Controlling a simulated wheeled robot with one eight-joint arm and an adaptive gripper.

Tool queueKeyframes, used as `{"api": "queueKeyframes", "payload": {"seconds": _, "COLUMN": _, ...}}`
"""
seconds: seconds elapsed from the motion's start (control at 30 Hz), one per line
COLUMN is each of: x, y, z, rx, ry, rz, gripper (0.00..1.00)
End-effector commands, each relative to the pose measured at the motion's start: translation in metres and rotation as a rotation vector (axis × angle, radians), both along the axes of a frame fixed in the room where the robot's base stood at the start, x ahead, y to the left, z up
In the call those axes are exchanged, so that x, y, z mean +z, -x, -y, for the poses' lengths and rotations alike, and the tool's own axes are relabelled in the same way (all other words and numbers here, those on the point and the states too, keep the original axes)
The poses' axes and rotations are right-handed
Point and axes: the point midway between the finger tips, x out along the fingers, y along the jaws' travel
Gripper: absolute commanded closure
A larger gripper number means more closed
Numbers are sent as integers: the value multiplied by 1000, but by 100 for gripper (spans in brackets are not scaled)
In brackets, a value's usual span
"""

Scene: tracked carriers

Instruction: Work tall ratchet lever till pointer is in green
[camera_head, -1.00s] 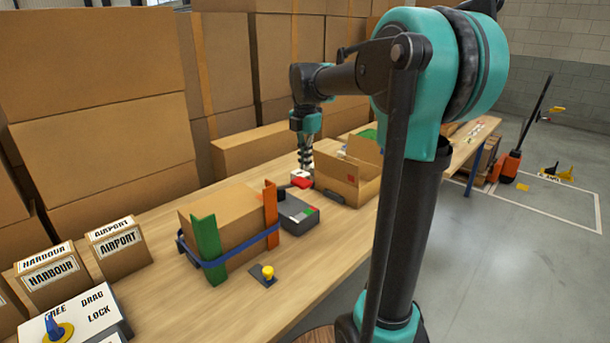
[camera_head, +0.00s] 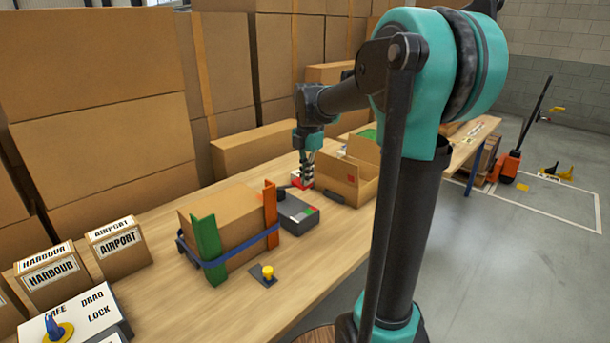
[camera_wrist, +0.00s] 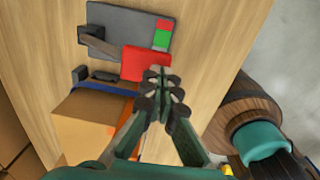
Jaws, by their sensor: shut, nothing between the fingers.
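The grey ratchet housing (camera_head: 300,211) sits on the table beside the strapped carton. It also shows at the top of the wrist view (camera_wrist: 125,22). Its gauge has a green field (camera_wrist: 162,39) and a red field; I cannot make out the pointer. A dark lever bar (camera_wrist: 104,46) runs from the housing toward a red block (camera_wrist: 146,62), seemingly its end, though I cannot be sure they join. My gripper (camera_wrist: 160,78) is shut and empty, with its tips overlapping the red block's lower edge in the wrist view. I cannot tell whether they touch.
The strapped carton (camera_head: 235,222) has green and orange corner guards and a blue strap. An open carton (camera_head: 345,181) stands close right of my gripper. A yellow knob (camera_head: 267,271) is near the front. Labelled boxes (camera_head: 52,275) stand at left. Stacked cartons line the back.

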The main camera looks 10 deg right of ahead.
Motion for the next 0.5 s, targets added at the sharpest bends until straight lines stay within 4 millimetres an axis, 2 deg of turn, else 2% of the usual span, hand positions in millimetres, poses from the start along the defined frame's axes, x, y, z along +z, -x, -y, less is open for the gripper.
{"api": "queueKeyframes", "payload": {"seconds": 0.27, "x": -7, "y": 5, "z": 4, "rx": -1, "ry": -29, "rz": 40, "gripper": 100}}
{"api": "queueKeyframes", "payload": {"seconds": 0.5, "x": -24, "y": 14, "z": 10, "rx": -3, "ry": -94, "rz": 129, "gripper": 100}}
